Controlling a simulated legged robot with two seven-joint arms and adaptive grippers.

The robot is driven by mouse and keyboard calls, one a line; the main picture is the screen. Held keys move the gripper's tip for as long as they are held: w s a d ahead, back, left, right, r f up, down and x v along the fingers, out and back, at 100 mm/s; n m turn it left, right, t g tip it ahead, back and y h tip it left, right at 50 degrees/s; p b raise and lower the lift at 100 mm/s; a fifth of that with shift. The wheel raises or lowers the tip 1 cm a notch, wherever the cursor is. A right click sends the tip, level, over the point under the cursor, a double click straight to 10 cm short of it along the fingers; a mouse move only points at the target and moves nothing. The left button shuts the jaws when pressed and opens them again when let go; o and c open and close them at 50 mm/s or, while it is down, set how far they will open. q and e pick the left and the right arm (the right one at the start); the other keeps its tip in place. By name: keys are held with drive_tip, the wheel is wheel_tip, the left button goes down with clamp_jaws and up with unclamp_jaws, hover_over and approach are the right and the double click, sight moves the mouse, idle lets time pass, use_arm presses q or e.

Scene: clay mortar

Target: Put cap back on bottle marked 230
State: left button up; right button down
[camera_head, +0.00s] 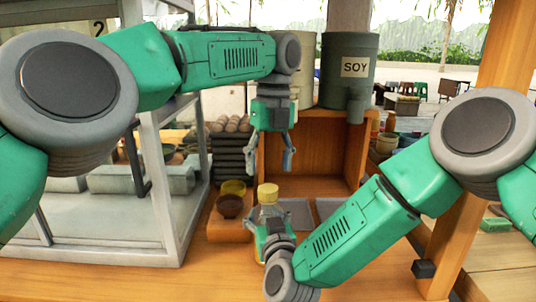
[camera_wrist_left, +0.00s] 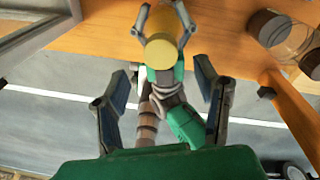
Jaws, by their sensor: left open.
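A clear bottle (camera_head: 267,213) with a yellow cap (camera_head: 268,193) on its top stands upright near the middle in the head view. No 230 marking is readable. My left gripper (camera_head: 271,158) points down above the cap, open and empty, apart from it. In the left wrist view the round cap (camera_wrist_left: 162,50) shows beyond and between the open left fingers (camera_wrist_left: 163,82). My right gripper (camera_head: 270,232) is around the lower part of the bottle, its fingers on both sides and seeming to hold it. My right wrist hides the bottle's base.
Bowls (camera_head: 230,205) sit on a wooden board left of the bottle. Behind are an open wooden box (camera_head: 312,155), a SOY canister (camera_head: 347,72) and grey trays (camera_head: 296,212). A glass-sided case (camera_head: 160,190) stands at left. The front counter (camera_head: 150,278) is clear.

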use_arm(q)
drive_tip(key=n, duration=0.4)
drive_tip(key=shift+r+n, duration=0.15)
drive_tip(key=shift+n, duration=0.15)
drive_tip(key=n, duration=0.4)
drive_tip(key=shift+r, duration=0.2)
drive_tip(key=n, duration=0.4)
drive_tip(key=shift+r+n, duration=0.1)
drive_tip(key=shift+n, duration=0.3)
drive_tip(key=n, duration=0.4)
drive_tip(key=shift+r, duration=0.15)
drive_tip(key=n, duration=0.4)
drive_tip(key=shift+r+n, duration=0.15)
drive_tip(key=shift+n, duration=0.15)
drive_tip(key=n, duration=0.4)
drive_tip(key=shift+r, duration=0.1)
drive_tip(key=n, duration=0.4)
drive_tip(key=shift+s+r+t+h, duration=0.1)
drive_tip(key=shift+r+t+h, duration=0.05)
drive_tip(key=shift+t+h, duration=0.15)
drive_tip(key=n, duration=0.6)
drive_tip(key=shift+a+r, duration=0.1)
drive_tip(key=shift+r, duration=0.05)
